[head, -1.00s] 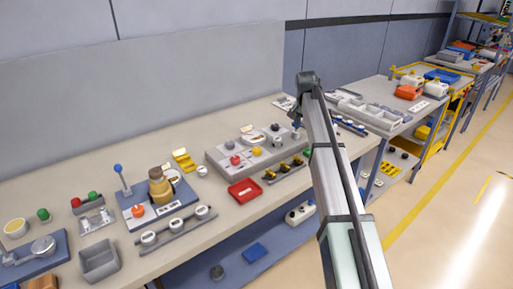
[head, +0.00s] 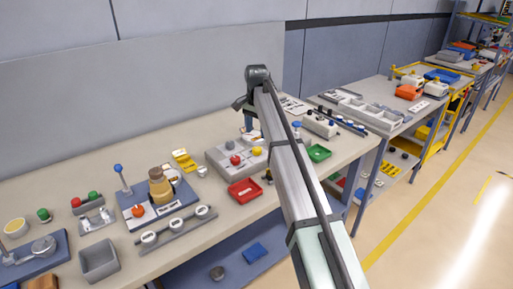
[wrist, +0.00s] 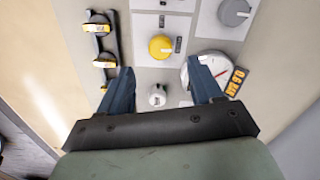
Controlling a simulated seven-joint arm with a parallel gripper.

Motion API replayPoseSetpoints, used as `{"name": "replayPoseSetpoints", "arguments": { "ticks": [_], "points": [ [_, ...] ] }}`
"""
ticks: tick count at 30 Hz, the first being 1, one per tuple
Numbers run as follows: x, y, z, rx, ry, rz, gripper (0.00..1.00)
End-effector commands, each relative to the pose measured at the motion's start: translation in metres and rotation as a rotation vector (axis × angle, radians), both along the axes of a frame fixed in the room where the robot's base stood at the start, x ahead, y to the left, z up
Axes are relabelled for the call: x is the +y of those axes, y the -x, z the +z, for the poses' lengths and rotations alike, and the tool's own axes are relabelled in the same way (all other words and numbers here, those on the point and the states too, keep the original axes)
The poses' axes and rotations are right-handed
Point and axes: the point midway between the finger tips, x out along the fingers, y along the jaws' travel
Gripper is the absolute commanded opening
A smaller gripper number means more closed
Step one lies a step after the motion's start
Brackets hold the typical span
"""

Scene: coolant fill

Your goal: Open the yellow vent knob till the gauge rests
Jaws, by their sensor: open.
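The yellow vent knob (wrist: 161,46) sits on a light grey panel (wrist: 178,26), beyond my fingertips in the wrist view. It also shows in the head view (head: 257,151). The round gauge (wrist: 219,73) has a white face and a red needle; the right finger hides part of it. My gripper (wrist: 162,76) is open and empty, its fingers apart above the panel and not around the yellow knob. A silver-white knob (wrist: 157,95) shows between the fingers. In the head view my arm hides the right part of the panel.
A rack with yellow-black pieces (wrist: 98,28) lies left of the panel. A red tray (head: 244,191) and green tray (head: 319,153) are nearby on the bench.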

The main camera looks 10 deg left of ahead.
Motion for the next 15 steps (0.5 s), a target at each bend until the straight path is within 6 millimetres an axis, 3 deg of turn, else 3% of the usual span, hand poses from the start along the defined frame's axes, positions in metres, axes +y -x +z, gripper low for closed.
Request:
{"name": "replayPoseSetpoints", "arguments": {
  "ticks": [6,15],
  "points": [
    [-0.001,0.001,-0.04,0.001,0.001,0.0,0.65],
    [0.0,0.0,-0.074,0.0,0.0,0.0,0.65]
  ]
}}
